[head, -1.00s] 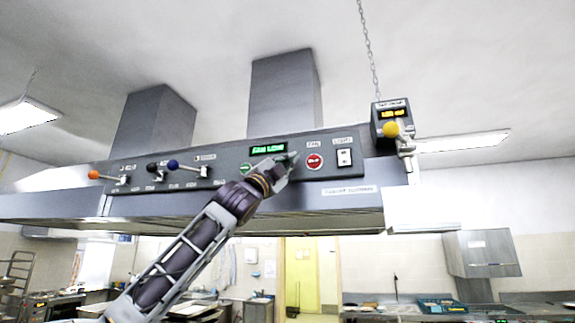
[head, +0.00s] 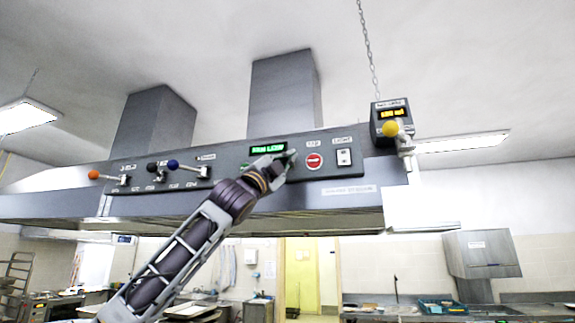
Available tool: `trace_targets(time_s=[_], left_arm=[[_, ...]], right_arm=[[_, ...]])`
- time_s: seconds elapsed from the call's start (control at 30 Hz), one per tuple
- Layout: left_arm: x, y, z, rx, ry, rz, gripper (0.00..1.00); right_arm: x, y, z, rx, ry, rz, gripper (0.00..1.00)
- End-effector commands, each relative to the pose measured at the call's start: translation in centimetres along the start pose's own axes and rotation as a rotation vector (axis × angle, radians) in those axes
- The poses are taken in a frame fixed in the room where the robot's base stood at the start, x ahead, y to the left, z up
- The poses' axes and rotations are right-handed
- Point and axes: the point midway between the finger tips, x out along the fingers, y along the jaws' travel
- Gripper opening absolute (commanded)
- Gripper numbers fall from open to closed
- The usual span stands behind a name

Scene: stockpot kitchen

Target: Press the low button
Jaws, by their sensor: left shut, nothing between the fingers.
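The control panel (head: 232,170) runs along the front of the steel hood. A small display (head: 268,149) on it shows green text that looks like "FAN LOW". My left gripper (head: 290,160) is shut and empty, with its fingertips at the panel just below and right of the display. It hides the panel part behind it, so I cannot tell which button is under it or whether it touches. A round red button (head: 314,161) sits just right of the fingertips. My right gripper is out of view.
Right of the red button is a white light switch (head: 344,157). Levers with orange, black and blue knobs (head: 94,174) stick out at the left.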

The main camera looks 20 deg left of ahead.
Motion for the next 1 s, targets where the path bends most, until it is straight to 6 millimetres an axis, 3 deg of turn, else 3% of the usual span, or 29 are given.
trace_targets(time_s=[0.27,1.0], left_arm=[[-0.2,-0.2,-0.2,0.000,0.001,-0.001,0.00],[-3.2,-2.3,-2.3,0.001,0.000,-0.001,0.00]], right_arm=[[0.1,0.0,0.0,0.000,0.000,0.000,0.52],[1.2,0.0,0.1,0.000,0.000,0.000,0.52]])
